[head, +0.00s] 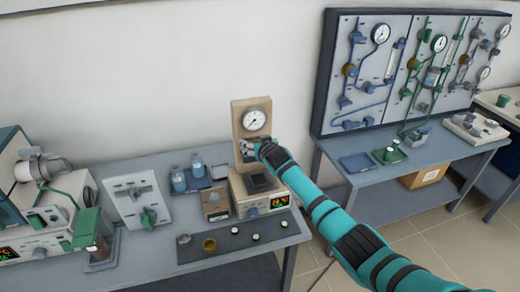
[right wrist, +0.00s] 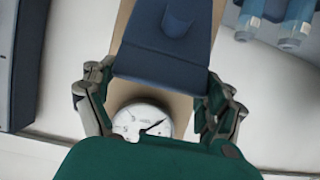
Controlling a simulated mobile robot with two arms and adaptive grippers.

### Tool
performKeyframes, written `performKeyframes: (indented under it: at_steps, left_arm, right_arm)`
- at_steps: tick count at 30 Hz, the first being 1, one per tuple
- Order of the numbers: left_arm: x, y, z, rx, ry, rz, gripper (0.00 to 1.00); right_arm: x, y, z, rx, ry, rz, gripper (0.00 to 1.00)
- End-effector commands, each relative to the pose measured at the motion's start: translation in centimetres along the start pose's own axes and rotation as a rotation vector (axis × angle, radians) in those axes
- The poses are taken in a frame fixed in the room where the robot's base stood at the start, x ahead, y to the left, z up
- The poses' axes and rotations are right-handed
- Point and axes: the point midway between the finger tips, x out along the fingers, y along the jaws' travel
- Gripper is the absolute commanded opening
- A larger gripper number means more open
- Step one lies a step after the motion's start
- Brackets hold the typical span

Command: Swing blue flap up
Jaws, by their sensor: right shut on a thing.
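The blue flap (right wrist: 165,45) fills the upper middle of the right wrist view, with a raised tab on its face. My right gripper (right wrist: 160,95) has one finger at each side of the flap's edge and is shut on it. In the head view, my right gripper (head: 250,148) is in front of the wooden upright board, just below the round gauge (head: 254,120). There the gripper hides much of what it holds. The gauge also shows in the right wrist view (right wrist: 142,122), between the fingers. My left gripper is not in view.
A box with a red display (head: 279,202) stands below the board, with a dark block (head: 262,182) on top. Blue-capped bottles (head: 178,180) stand to its left. Small cups lie on a dark mat (head: 225,245) in front. A gauge panel (head: 360,65) stands on the right bench.

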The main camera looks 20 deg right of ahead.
Motion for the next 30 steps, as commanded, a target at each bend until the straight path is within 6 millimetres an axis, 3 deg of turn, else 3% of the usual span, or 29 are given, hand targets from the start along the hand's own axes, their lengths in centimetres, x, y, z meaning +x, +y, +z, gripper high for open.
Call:
performKeyframes:
  at_steps: [23, 24, 27, 30]
  left_arm:
    - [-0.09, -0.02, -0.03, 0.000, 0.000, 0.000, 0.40]
    - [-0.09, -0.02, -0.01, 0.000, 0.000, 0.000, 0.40]
    - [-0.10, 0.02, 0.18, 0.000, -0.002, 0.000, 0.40]
    - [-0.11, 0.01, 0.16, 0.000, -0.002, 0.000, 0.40]
  right_arm:
    - [0.99, 0.03, 0.35, -0.001, -0.015, 0.003, 0.28]
    - [0.99, 0.03, 0.38, -0.001, -0.015, 0.003, 0.89]
    - [0.98, 0.03, 0.34, -0.001, -0.014, 0.003, 1.00]
    - [0.96, 0.01, 0.13, 0.000, -0.011, 0.002, 1.00]
